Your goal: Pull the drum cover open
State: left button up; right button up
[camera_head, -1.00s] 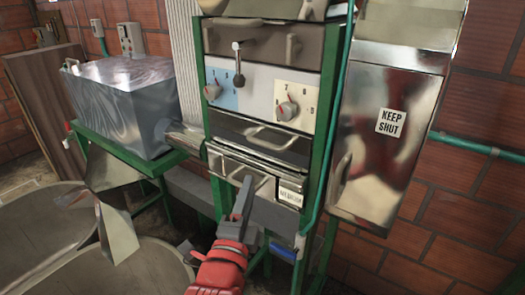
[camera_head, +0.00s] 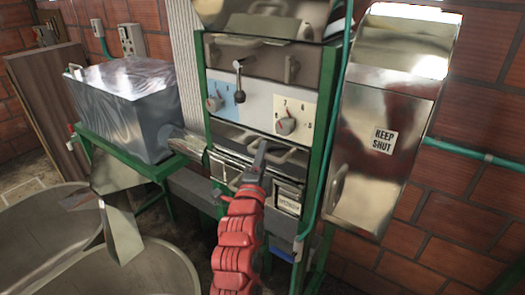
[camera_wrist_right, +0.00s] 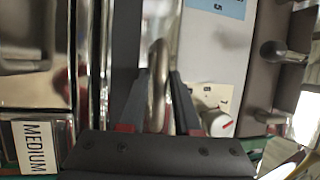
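No part in view is labelled as the drum cover. A dark metal front with a curved bar handle (camera_head: 290,155) sits just below the knob panel. My right gripper (camera_head: 261,150) reaches up to this handle and hides part of it. In the right wrist view the handle (camera_wrist_right: 158,75) stands between the two fingers of my right gripper (camera_wrist_right: 158,95). The fingers are apart and not visibly clamped on it. A lower front carries a label (camera_head: 288,203), which reads MEDIUM in the wrist view (camera_wrist_right: 44,146). My left gripper is not in view.
A white and blue panel with red-pointer knobs (camera_head: 285,125) is just above. A steel door marked KEEP SHUT (camera_head: 365,165) stands at right. A grey metal bin (camera_head: 125,105) and round vats (camera_head: 40,228) are at left. Green frame posts flank the fronts.

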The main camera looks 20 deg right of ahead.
grip_shut()
dwell(1.4)
